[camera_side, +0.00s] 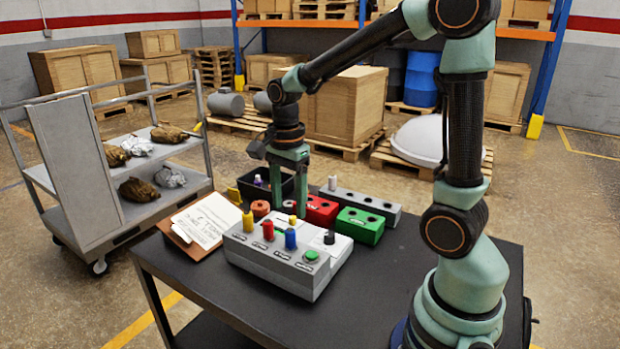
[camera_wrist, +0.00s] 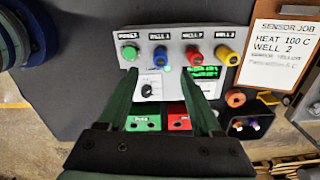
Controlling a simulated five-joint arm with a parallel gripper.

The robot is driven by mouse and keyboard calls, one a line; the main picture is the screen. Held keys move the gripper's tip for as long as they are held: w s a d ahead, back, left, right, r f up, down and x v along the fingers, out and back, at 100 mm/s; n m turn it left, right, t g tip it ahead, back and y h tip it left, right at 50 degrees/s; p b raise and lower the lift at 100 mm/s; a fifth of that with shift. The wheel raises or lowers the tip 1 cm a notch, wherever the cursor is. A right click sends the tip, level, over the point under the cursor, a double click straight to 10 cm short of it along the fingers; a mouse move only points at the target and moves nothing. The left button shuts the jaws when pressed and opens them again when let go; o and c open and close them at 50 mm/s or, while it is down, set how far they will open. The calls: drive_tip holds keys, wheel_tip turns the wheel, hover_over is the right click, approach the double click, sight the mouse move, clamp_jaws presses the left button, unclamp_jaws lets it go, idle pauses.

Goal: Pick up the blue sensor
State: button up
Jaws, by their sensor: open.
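The blue sensor (camera_side: 290,239) stands upright at the front of a grey control box (camera_side: 275,270), between a red sensor (camera_side: 268,230) and a green button (camera_side: 311,255). A yellow sensor (camera_side: 248,220) stands beyond the red one. In the wrist view the blue sensor (camera_wrist: 160,58) is at the position labelled well 1, beyond the fingertips and between their lines. My gripper (camera_side: 287,208) points down behind the row of sensors, over the rear part of the box. In the wrist view my gripper (camera_wrist: 160,75) is open and empty, clear of the blue sensor.
A black knob (camera_side: 329,237) and a lit green display (camera_wrist: 204,72) are on the box. Red (camera_side: 320,211) and green (camera_side: 360,226) blocks, a grey rack (camera_side: 385,208) and a black bin (camera_side: 246,188) stand behind. A clipboard (camera_side: 205,222) lies left. The table's front right is clear.

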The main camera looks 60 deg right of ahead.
sight(290, 229)
drive_tip(key=shift+d+f, duration=0.1)
drive_tip(key=shift+f, duration=3.85)
clamp_jaws()
